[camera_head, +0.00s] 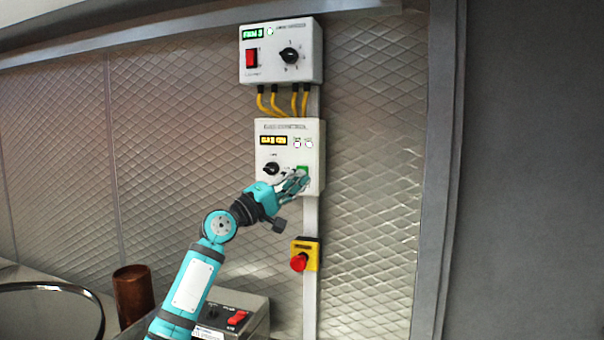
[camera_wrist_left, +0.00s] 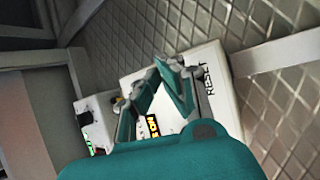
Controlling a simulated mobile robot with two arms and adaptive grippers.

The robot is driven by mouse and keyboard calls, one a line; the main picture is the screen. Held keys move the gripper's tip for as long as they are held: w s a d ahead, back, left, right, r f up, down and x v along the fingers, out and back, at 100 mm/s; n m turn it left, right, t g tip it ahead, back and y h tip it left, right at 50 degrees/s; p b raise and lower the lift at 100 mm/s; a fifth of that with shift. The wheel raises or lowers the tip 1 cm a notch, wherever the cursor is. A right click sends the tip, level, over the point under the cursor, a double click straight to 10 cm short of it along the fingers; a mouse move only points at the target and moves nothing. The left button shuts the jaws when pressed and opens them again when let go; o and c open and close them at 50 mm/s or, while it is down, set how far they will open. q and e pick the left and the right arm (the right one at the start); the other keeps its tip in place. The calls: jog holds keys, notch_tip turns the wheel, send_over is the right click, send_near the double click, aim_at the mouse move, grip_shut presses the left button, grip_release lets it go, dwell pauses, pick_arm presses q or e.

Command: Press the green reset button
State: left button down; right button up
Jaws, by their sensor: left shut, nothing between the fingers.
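The green reset button (camera_head: 302,169) is on the lower right of the lower white control box (camera_head: 290,133) on the wall; the fingers partly cover it in the head view. My left gripper (camera_head: 300,181) is shut and empty, its fingertips at the button's lower edge in that view. I cannot tell whether they touch it. In the left wrist view, the closed fingers of the left gripper (camera_wrist_left: 170,65) lie over the white box (camera_wrist_left: 145,72) beside the printed word RESET; the button itself is hidden. My right gripper is not in view.
An upper box (camera_head: 308,40) with a red switch and a dial hangs above, joined by yellow cables (camera_head: 272,103). A red emergency knob (camera_head: 299,262) on a yellow base is below. A copper cup (camera_head: 133,292) and metal switch box (camera_head: 258,312) are at lower left.

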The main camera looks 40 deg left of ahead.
pick_arm(q)
jog(key=shift+s+d, duration=0.3)
jog(key=shift+s, duration=0.55)
jog(key=shift+s+d, duration=0.25)
jog(key=shift+s, duration=0.6)
